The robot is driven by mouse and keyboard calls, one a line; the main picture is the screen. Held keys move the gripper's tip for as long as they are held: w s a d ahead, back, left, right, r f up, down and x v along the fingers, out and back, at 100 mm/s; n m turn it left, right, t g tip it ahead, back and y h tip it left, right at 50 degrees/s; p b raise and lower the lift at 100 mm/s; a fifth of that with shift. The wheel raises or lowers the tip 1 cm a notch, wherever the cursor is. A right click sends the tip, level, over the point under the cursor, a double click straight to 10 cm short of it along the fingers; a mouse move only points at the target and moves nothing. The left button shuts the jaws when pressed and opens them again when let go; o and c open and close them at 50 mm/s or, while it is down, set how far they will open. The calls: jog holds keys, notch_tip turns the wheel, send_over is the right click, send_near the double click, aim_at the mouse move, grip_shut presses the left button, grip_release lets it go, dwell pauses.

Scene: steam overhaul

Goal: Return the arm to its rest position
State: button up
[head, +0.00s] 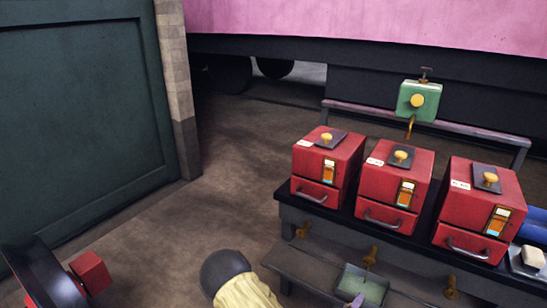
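My gripper is not in the head view, so I cannot see whether it is open or shut or what it holds. No part that I can surely call my arm shows, so its pose cannot be told.
Three red boxes (326,166) with yellow knobs stand on a dark-topped bench (286,196) at right. A green box (418,101) is behind them by a rail (470,131). A green tray (362,285) is low in front. A dark rounded, yellow-bodied shape (243,288) is bottom centre. Floor (200,230) is clear centre-left.

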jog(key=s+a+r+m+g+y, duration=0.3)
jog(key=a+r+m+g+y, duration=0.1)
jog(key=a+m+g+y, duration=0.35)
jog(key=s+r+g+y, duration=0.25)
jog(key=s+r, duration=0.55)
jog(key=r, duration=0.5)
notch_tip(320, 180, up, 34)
jog(key=p, duration=3.3)
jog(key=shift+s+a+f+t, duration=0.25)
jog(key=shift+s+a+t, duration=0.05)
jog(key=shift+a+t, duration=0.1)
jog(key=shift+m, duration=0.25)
